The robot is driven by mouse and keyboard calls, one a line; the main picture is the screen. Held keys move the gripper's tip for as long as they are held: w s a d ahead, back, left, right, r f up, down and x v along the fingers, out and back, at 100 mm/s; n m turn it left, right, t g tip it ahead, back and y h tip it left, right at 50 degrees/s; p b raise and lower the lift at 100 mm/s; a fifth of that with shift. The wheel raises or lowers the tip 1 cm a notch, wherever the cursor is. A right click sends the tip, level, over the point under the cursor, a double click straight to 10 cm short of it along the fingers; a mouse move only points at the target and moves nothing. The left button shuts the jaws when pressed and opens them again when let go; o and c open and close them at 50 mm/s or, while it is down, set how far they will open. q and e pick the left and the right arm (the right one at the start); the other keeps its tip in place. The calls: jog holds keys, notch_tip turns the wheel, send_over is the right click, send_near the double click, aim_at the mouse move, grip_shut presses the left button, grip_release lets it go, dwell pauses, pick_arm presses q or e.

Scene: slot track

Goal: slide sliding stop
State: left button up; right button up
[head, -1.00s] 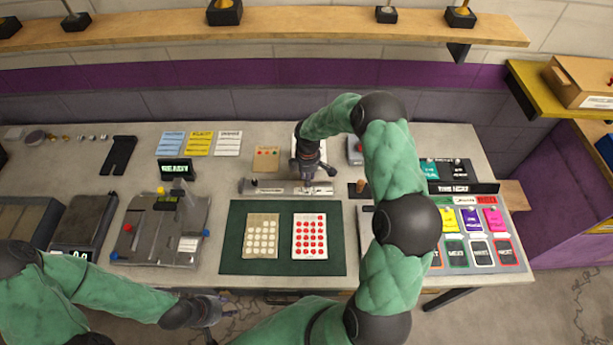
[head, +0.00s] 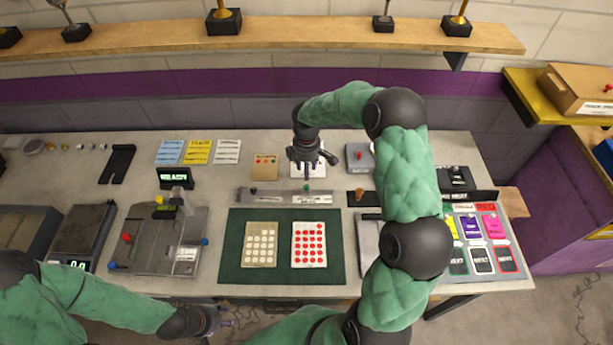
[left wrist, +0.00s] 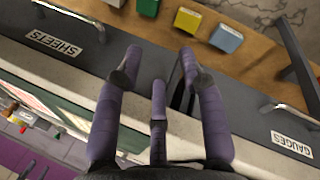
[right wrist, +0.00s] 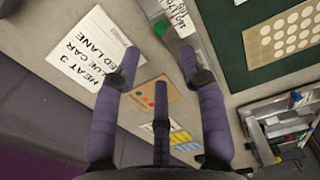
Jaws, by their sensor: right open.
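A long grey slotted track (head: 275,198) lies along the back edge of the green mat. A small green knob (head: 307,187) stands on its right part and a dark knob (head: 253,190) near its left end. I cannot tell which piece is the sliding stop. The green knob also shows in the right wrist view (right wrist: 160,27), near the fingers but apart from them. My right gripper (head: 308,172) is open and empty, over a white card behind the track. My left gripper (head: 215,322) is open and empty in front of the table; its fingers show in the left wrist view (left wrist: 160,60).
The white card (right wrist: 88,45) reads "HEAT 3", "BLUE CAR" and "RED LANE". The green mat (head: 282,275) holds two dotted sheets. A grey box with a red button (head: 358,157) stands right of the right gripper. A grey machine (head: 150,240) is at left.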

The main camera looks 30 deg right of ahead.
notch_tip(320, 180, up, 2)
jog(key=shift+r, duration=0.1)
dwell(0.6)
